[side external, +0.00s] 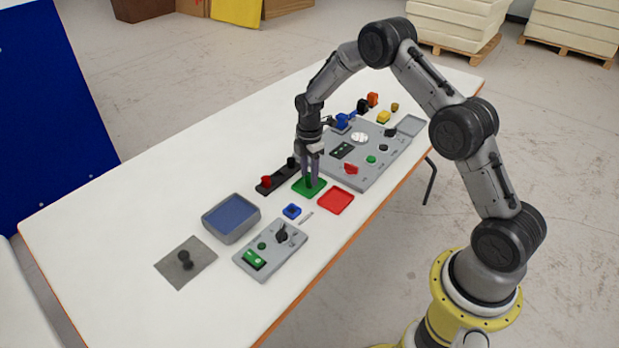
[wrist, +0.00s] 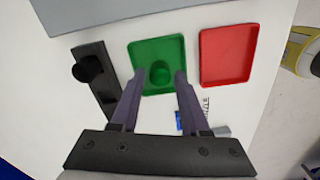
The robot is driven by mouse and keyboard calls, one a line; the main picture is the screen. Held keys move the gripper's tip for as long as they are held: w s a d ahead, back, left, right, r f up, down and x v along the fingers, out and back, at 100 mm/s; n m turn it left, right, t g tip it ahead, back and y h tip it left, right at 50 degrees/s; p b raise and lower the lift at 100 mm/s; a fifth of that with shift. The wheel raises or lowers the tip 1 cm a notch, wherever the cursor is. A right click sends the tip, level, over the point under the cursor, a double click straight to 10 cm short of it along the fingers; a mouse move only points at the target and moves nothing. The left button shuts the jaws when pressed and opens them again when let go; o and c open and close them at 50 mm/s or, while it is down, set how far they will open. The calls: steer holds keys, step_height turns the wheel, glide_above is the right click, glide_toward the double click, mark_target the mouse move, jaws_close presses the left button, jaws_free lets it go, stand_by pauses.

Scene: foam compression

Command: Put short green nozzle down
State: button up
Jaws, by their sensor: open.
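The short green nozzle (wrist: 160,72) stands upright in the green tray (wrist: 148,50), near its front side. My gripper (wrist: 155,76) is open, with one finger on each side of the nozzle and a gap between finger and nozzle. In the side external view, my gripper (side external: 311,184) reaches down over the green tray (side external: 297,186), and its fingers hide the nozzle there.
A red tray (side external: 336,201) lies right of the green one. A black rack (side external: 279,177) with a red and a black piece stands to the left. Nearby are a grey panel (side external: 372,165), a blue-lined bin (side external: 231,217) and a smaller panel (side external: 268,262).

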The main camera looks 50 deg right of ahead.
steer(key=s+a+r+m+t, duration=0.1)
steer(key=s+a+r+m, duration=0.15)
steer(key=r, duration=0.75)
steer(key=s+a+r+m, duration=0.1)
steer(key=s+r, duration=0.2)
steer(key=r, duration=0.7)
steer(key=s+a+r+m+t, duration=0.2)
steer(key=s+a+r+m, duration=0.2)
steer(key=s+r, duration=0.45)
steer(key=s+a+m+t, duration=0.2)
steer(key=s+a+m, duration=0.2)
steer(key=s, duration=1.5)
steer(key=m, duration=0.3)
steer(key=shift+t, duration=0.3)
